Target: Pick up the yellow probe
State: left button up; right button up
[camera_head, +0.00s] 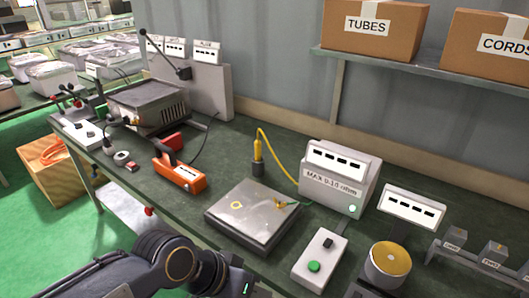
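The yellow probe (258,150) stands upright in a small dark holder (258,169) on the green workbench. A yellow cable loops from its top to the white meter box (335,180) marked "MAX 0-10 ohm". A yellow and green clip or lead end (285,203) rests on the grey metal plate (240,222) in front. My dark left arm comes in along the bottom edge, in front of the plate. Its fingertips are below the frame, so no grip can be seen. My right gripper is not seen.
An orange device (180,172) stands left of the probe. A white box with a green button (314,267) and a gold-topped cylinder (388,264) stand at front right. A shelf with cardboard boxes (372,28) hangs behind. Bare bench shows around the probe holder.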

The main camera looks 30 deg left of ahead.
aim_at(257, 144)
jog(key=u, duration=1.25)
